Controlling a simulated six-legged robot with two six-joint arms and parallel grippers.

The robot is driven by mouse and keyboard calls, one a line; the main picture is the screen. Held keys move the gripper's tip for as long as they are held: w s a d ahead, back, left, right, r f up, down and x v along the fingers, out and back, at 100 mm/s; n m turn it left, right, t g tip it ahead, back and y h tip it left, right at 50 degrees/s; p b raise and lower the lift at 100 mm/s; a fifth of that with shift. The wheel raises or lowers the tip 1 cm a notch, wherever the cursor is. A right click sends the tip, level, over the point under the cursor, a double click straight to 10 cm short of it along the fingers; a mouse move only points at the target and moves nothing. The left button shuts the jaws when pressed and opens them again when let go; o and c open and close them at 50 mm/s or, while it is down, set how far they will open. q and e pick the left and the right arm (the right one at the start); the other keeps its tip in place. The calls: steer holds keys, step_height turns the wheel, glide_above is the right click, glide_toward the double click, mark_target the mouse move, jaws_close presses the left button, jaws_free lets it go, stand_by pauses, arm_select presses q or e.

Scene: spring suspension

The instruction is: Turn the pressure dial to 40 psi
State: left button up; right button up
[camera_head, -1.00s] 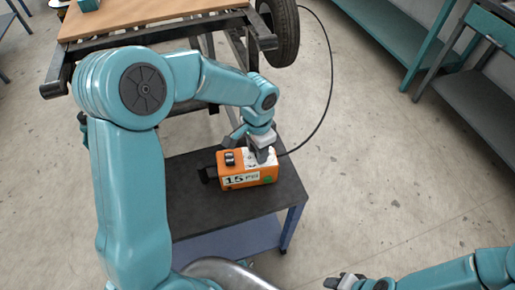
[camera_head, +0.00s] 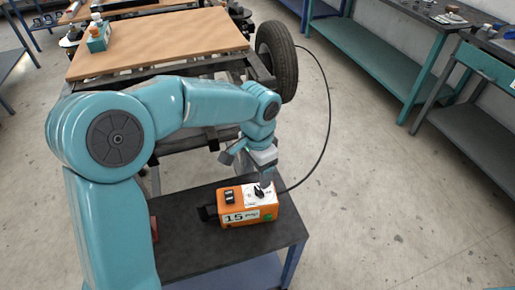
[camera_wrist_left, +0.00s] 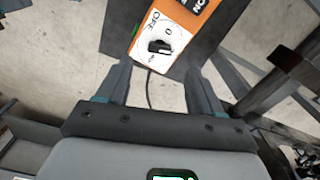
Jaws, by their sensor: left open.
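An orange pressure box (camera_head: 234,207) stands on a small dark table, with a display reading 15 psi on its front. On its top is a white plate with a black dial (camera_head: 259,190); the dial also shows in the left wrist view (camera_wrist_left: 159,46), beside the markings OFF and 0. My left gripper (camera_head: 249,168) is open and empty, just behind and above the dial. In the left wrist view its two fingers (camera_wrist_left: 160,76) are spread apart with the dial ahead, between and beyond the tips. My right gripper is out of view.
A black rocker switch (camera_head: 229,196) sits left of the dial. The dark table top (camera_head: 200,247) has free room in front. A black hose (camera_head: 328,110) runs from the box toward a tyre (camera_head: 277,60). A wooden-topped bench (camera_head: 160,40) stands behind.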

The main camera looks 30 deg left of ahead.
arm_select(q)
step_height(320, 180, up, 8)
glide_above(259, 189)
steer(key=shift+s+r+p, duration=0.15)
steer(key=shift+s+p, duration=0.15)
steer(key=shift+p, duration=0.05)
steer(key=shift+c, duration=0.3)
steer(key=c, duration=0.4)
steer(key=f+n+p, duration=0.1)
steer(key=f+n, duration=0.7)
steer(key=n, duration=0.1)
steer(key=f+n+p, duration=0.1)
steer(key=f+n, duration=0.7)
steer(key=n, duration=0.1)
steer(key=shift+w+f+p, duration=0.2)
steer(key=shift+p, duration=0.1)
